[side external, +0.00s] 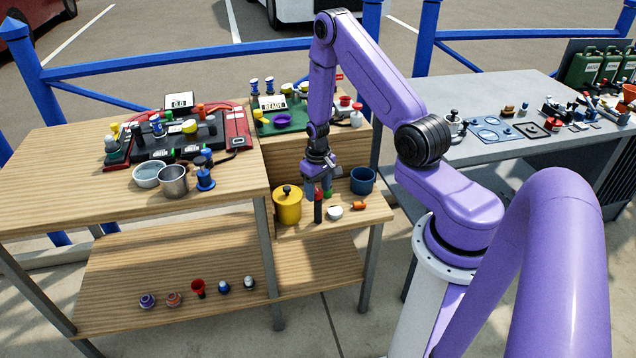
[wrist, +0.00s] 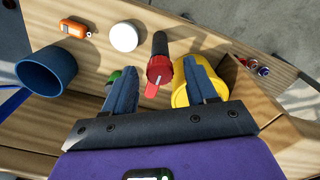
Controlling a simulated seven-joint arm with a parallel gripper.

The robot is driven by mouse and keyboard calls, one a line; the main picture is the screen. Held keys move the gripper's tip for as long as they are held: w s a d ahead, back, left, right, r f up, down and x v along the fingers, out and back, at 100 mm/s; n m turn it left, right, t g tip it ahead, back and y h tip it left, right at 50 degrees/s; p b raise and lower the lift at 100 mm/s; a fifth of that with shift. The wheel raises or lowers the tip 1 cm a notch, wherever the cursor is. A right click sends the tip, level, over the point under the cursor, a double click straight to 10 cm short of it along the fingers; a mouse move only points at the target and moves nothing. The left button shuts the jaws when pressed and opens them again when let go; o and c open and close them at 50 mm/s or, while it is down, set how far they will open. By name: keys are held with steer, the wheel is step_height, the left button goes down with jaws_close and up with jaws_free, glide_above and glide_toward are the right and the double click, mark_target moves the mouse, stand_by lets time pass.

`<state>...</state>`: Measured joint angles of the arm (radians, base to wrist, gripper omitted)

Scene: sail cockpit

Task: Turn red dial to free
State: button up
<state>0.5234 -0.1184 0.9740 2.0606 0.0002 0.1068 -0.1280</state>
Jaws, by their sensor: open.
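My gripper (side external: 318,188) points down over the small lower wooden shelf; its two blue-grey fingers (wrist: 160,68) are apart in the wrist view. A black cylinder with a red collar and red tab (wrist: 158,66) shows between the fingertips; contact cannot be told. It stands upright below my gripper in the side view (side external: 318,209). I cannot tell whether this red part is the red dial, and no "free" marking is readable. Other small red parts sit on the red and black panel (side external: 236,126) at the left, too small to identify.
A yellow pot (side external: 287,207) stands close left of the cylinder, a blue cup (side external: 362,181) to its right. A white disc (side external: 334,212), an orange item (side external: 358,205) and a green piece (wrist: 113,75) are also close.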

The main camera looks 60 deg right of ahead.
mark_target(318, 191)
step_height(318, 191, up, 18)
steer(key=shift+f, duration=0.25)
stand_by(0.5)
steer(key=s+a+r+n, duration=0.3)
steer(key=a+n, duration=0.1)
steer(key=a, duration=0.5)
steer(key=s+a+r+n, duration=0.3)
steer(key=a+n, duration=0.1)
steer(key=a, duration=0.6)
steer(key=s+a+r+n, duration=0.2)
steer(key=s+n, duration=0.2)
steer(key=s, duration=0.5)
steer(key=s+a+r+n, duration=0.1)
steer(key=s+a+n, duration=0.2)
steer(key=s, duration=0.6)
steer(key=shift+r+n, duration=0.4)
